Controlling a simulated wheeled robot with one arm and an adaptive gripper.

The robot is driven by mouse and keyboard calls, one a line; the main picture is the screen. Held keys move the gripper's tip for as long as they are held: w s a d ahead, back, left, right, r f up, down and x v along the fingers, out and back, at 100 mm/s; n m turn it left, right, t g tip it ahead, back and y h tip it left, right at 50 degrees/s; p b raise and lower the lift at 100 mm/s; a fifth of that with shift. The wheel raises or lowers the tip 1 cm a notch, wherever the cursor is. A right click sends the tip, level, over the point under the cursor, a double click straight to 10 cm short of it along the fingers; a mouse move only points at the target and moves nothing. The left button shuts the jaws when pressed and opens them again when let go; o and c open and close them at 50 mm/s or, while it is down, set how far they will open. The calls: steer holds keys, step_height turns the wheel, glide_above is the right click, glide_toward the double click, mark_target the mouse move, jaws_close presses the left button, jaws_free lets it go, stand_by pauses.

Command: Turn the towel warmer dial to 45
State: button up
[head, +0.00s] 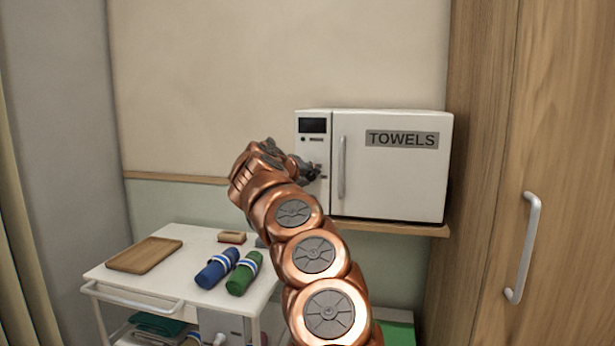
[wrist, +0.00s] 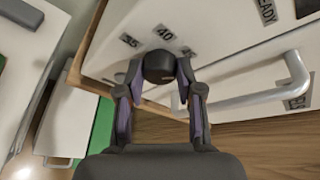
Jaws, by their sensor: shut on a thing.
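The towel warmer (head: 392,185) is a white box with a "TOWELS" label, standing on a wooden shelf. Its dark round dial (wrist: 158,67) is on the front panel. My gripper (head: 309,170) reaches the panel left of the door handle and hides the dial in the head view. In the wrist view my gripper (wrist: 159,80) is shut on the dial, one finger on each side. The marks 35 (wrist: 130,40) and 40 (wrist: 164,33) show past the dial; a third mark (wrist: 188,50) is partly covered. I cannot make out where the dial points.
The warmer's door handle (head: 341,167) is close beside my gripper. A white trolley (head: 190,300) below holds a wooden tray (head: 145,255), a blue rolled towel (head: 217,270), a green rolled towel (head: 244,274) and a brush-like block (head: 232,237). A wooden wardrobe (head: 560,150) stands at right.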

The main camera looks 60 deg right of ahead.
steer(key=shift+f, duration=0.25)
steer(key=o, duration=1.2)
steer(key=shift+r, duration=0.15)
steer(key=shift+c, duration=0.2)
steer(key=v, duration=1.2)
